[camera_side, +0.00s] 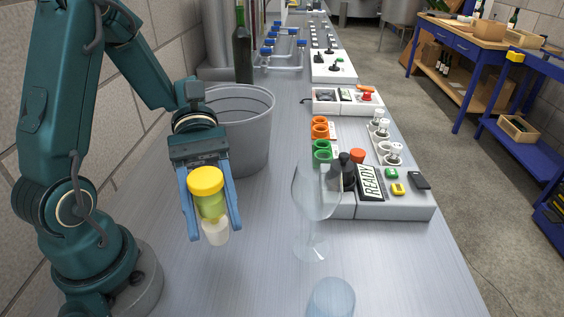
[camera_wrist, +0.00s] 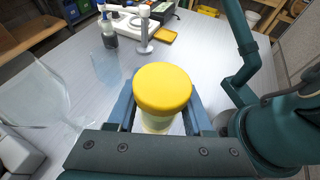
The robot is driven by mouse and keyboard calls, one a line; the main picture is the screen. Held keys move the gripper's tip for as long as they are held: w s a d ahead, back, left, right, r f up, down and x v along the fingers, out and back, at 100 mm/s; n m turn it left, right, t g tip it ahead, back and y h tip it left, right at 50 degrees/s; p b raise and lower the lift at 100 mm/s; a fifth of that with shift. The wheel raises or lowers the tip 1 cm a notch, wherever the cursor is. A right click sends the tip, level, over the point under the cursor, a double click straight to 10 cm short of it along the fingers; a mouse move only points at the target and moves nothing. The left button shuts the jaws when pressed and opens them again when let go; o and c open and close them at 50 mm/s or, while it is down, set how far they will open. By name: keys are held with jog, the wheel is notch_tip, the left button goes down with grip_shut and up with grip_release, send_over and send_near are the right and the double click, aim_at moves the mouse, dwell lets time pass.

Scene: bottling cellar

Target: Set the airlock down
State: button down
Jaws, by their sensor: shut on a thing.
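The airlock (camera_side: 208,196) has a yellow cap, a yellow-green body and a pale, see-through lower end. My gripper (camera_side: 213,220) is shut on it, with one blue finger on each side, and the airlock looks upright. It is over the front left part of the bench (camera_side: 262,262); whether its lower end touches the bench I cannot tell. In the wrist view the yellow cap of the airlock (camera_wrist: 162,87) sits between the fingers of my gripper (camera_wrist: 162,118) and hides most of its body.
A clear wine glass (camera_side: 316,192) stands to the right, with a bluish tumbler (camera_side: 331,299) in front. A grey bucket (camera_side: 240,125) and a dark bottle (camera_side: 242,52) stand behind. A panel reading READY (camera_side: 370,184) lies farther right. The bench between gripper and wine glass is clear.

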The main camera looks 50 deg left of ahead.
jog(key=shift+s+d+f, duration=0.35)
jog(key=shift+d+f, duration=0.55)
jog(key=shift+f, duration=0.35)
jog(key=shift+s+d+f, duration=0.3)
jog(key=shift+d+f, duration=0.65)
jog(key=shift+f, duration=0.35)
jog(key=shift+s+d+f, duration=0.35)
jog(key=shift+d+f, duration=0.55)
jog(key=shift+f, duration=0.35)
jog(key=shift+f, duration=0.1)
jog(key=shift+c, duration=1.5)
grip_release()
